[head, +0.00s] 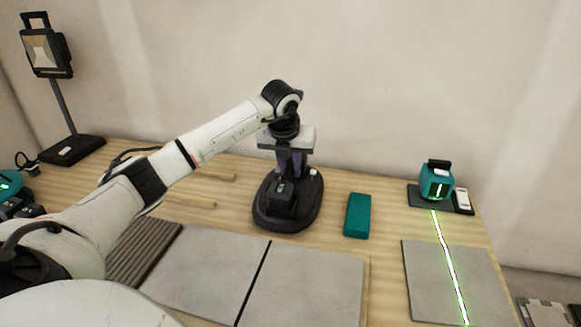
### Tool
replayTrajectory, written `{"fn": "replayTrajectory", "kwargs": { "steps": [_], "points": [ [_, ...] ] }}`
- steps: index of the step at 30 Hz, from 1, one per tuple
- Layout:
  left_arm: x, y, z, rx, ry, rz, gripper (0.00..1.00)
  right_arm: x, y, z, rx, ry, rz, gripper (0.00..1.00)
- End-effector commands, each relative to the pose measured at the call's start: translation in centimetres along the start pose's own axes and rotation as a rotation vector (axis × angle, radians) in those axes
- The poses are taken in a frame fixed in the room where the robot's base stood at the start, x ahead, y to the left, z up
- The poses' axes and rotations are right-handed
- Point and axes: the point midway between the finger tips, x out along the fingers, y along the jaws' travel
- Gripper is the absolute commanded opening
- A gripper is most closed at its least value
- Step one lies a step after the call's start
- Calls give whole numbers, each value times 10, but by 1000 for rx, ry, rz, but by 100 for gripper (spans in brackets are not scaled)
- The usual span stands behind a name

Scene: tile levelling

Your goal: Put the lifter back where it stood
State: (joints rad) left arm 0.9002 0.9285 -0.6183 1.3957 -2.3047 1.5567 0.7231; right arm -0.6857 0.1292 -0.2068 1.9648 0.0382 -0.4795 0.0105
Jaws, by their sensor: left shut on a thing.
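The lifter (282,203) is a black device with a rounded oval base and a raised black block on top. It is upright over the bare wood at the back middle of the bench, behind the grey tiles. My left gripper (292,165) comes down on it from above and is shut on its upper part. The fingers and my wrist hide the held part. I cannot tell whether the base touches the bench or hangs just above it. My right gripper is not in view.
A teal block (357,216) lies right of the lifter. A teal laser level (436,181) throws a green line across a separate tile (456,283). Two grey tiles (305,283) lie in front. A work lamp (72,148) stands back left. Wooden sticks (205,175) lie behind my arm.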

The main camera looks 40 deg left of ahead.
Motion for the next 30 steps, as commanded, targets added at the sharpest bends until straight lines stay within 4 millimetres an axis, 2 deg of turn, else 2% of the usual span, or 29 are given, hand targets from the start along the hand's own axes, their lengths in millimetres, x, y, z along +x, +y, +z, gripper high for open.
{"fn": "replayTrajectory", "kwargs": {
  "steps": [25,26,30],
  "points": [
    [4,0,0,-2,-5,-2,0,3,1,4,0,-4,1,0],
    [4,0,0,-2,-5,-2,20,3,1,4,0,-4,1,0],
    [4,0,-1,-1,-4,-2,40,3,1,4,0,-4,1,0]
  ]
}}
